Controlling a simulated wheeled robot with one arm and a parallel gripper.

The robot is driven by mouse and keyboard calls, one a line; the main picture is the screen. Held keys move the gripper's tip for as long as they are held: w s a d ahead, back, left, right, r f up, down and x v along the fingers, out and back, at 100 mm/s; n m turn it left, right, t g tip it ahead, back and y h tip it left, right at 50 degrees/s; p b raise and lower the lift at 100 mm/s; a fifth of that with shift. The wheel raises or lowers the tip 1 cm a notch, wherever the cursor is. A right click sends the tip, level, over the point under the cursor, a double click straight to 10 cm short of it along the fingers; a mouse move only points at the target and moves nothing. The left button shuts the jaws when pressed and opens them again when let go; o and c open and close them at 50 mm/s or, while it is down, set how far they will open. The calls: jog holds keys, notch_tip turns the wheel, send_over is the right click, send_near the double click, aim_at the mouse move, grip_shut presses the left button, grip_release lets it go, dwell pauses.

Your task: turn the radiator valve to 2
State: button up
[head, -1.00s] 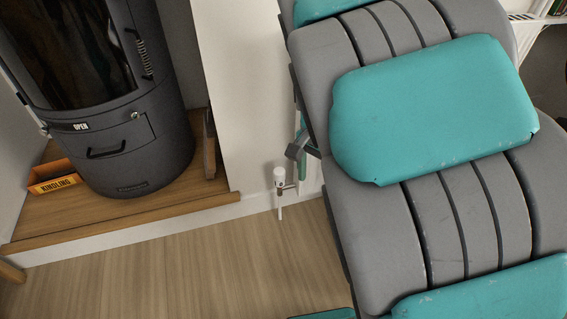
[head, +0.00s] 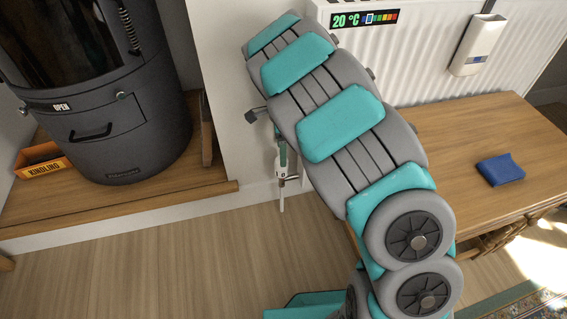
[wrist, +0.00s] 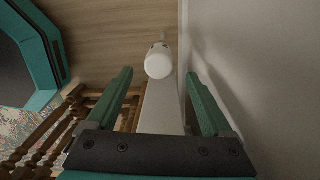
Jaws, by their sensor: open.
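The radiator valve is a white knob (head: 281,166) on a thin pipe, low by the wall at the radiator's left end. In the head view my green fingers (head: 282,150) are right at it and partly cover it. In the wrist view the rounded white end of the knob (wrist: 158,65) lies between and slightly beyond the fingertips of my gripper (wrist: 159,75). The fingers are open, with a gap on each side of the knob. No number or mark on the knob can be read.
The white radiator (head: 428,82) carries a strip thermometer reading 20 °C (head: 364,19) and a white device (head: 478,46). A wooden table (head: 440,135) with a blue cloth (head: 500,169) stands before it. A dark stove (head: 125,135) and kindling box (head: 42,165) are left. Floor is clear at lower left.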

jog(key=f, duration=0.7)
jog(key=shift+s+f+b, duration=0.2)
jog(key=shift+b, duration=0.1)
grip_shut()
dwell(0.4)
jog(key=shift+n, duration=0.3)
